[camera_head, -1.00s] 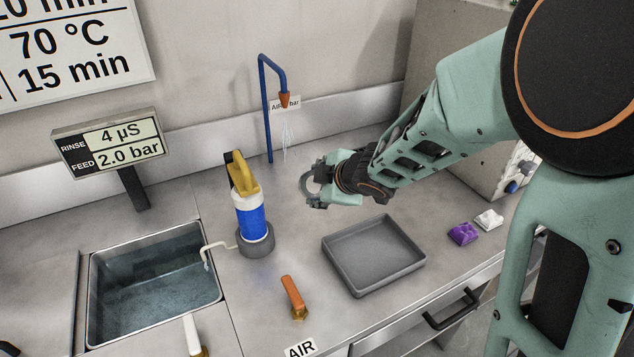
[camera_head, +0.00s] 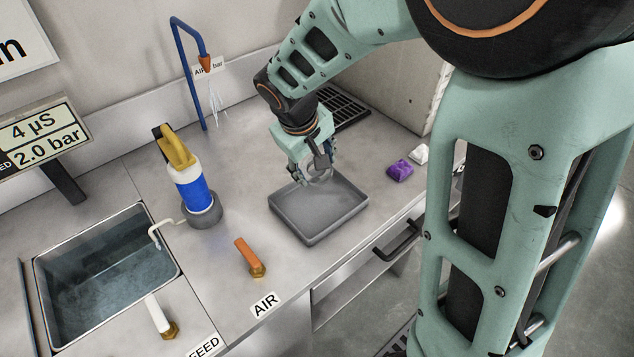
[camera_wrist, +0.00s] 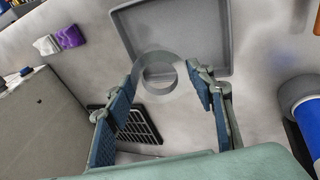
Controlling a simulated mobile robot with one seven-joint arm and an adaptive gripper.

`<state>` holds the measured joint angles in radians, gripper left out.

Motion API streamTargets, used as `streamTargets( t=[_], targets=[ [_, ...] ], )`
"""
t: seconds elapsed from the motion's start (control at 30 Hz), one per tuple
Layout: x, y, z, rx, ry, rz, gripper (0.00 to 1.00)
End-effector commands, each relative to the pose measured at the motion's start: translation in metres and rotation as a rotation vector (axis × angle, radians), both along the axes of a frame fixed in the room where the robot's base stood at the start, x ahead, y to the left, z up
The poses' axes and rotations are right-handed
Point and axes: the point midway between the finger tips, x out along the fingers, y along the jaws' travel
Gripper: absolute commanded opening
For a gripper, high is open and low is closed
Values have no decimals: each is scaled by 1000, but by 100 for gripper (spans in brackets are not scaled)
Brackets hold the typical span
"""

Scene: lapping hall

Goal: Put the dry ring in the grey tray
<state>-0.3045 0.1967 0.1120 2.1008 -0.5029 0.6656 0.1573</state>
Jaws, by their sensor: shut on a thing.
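My gripper (camera_head: 312,172) is shut on a thin grey metal ring (camera_head: 327,178). The ring stands out from the fingertips above the back part of the grey tray (camera_head: 309,238). In the wrist view the ring (camera_wrist: 158,57) sits between the two fingers (camera_wrist: 163,92) and overlaps the tray's near rim. The tray (camera_wrist: 226,40) looks empty, with a flat floor and low walls. I cannot tell the exact gap between the ring and the tray. No water shows on the ring at this size.
A blue air pipe with an orange nozzle (camera_head: 205,63) stands behind left. A black grate (camera_head: 342,107) is behind.

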Motion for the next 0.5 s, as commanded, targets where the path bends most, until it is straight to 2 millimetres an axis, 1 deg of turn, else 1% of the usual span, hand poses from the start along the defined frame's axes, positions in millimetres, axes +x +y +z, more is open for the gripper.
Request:
streamTargets(
  t=[0.03,0.07,0.1,0.2,0.3,0.4,0.5],
  targets=[
    [-17,-9,4,27,46,-119,15],
    [-28,-13,4,45,73,-190,15],
    [-44,-17,5,72,106,-280,15],
    [-81,-21,7,144,170,-472,15],
    [-112,-19,10,206,213,-614,15],
    [-131,-16,13,250,235,-699,15],
    [-141,-13,14,273,245,-741,15]
  ],
)
